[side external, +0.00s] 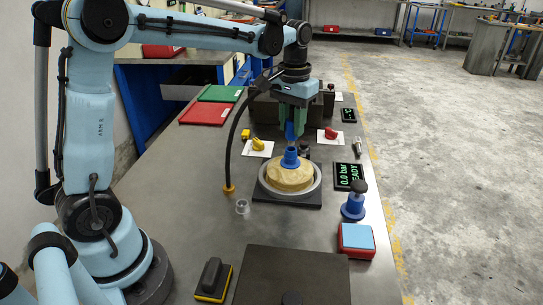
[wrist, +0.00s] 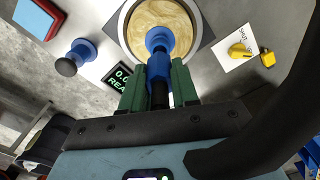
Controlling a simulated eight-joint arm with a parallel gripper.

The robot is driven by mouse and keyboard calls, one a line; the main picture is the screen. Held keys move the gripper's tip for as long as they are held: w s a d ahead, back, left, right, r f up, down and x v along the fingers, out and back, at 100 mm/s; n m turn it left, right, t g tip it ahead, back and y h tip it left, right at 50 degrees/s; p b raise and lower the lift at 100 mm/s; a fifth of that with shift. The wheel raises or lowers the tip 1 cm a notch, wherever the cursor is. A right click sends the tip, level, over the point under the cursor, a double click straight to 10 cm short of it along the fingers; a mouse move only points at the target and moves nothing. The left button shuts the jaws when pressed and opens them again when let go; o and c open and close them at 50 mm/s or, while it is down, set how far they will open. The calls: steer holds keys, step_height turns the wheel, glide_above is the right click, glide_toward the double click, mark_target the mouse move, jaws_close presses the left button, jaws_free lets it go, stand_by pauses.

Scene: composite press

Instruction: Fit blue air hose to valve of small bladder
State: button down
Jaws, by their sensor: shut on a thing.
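My gripper (side external: 290,133) has green fingers and is shut on the blue air hose end (wrist: 157,66), which has a black section between the fingers. It points down over the small bladder, a tan disc (side external: 290,179) inside a pale ring on a dark square plate. A blue round valve (side external: 290,159) stands on the middle of the disc. In the wrist view the hose end lines up with the valve (wrist: 158,40) and seems to meet it. I cannot tell whether it is seated or just above.
A black hose (side external: 236,130) arches from near my wrist to an orange table fitting. A display (side external: 349,177) reads 0.0 bar, READY. A blue piece with a black knob (side external: 354,205), a red-and-blue block (side external: 356,239) and a clear cup (side external: 242,207) stand nearby. Yellow (side external: 257,145) and red pieces lie behind.

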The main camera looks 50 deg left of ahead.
steer(key=shift+f, duration=1.45)
stand_by(1.0)
steer(key=c, duration=0.8)
jaws_free()
step_height(320, 180, up, 12)
steer(key=shift+f, duration=0.15)
steer(key=shift+s+d+r, duration=0.15)
steer(key=shift+s+r, duration=0.05)
steer(key=shift+s, duration=0.1)
steer(key=s+d+f+m+t, duration=0.1)
steer(key=s+f+t, duration=0.1)
steer(key=s+f, duration=0.1)
steer(key=s+d+f+m+t, duration=0.1)
steer(key=s+d+f+t, duration=0.1)
steer(key=s+f, duration=0.2)
steer(key=s+d+f+m+t, duration=0.1)
steer(key=s+d+f+t, duration=0.1)
steer(key=s, duration=0.4)
steer(key=shift+s+f+t, duration=0.15)
steer(key=shift+f+t, duration=0.45)
steer(key=shift+f, duration=0.1)
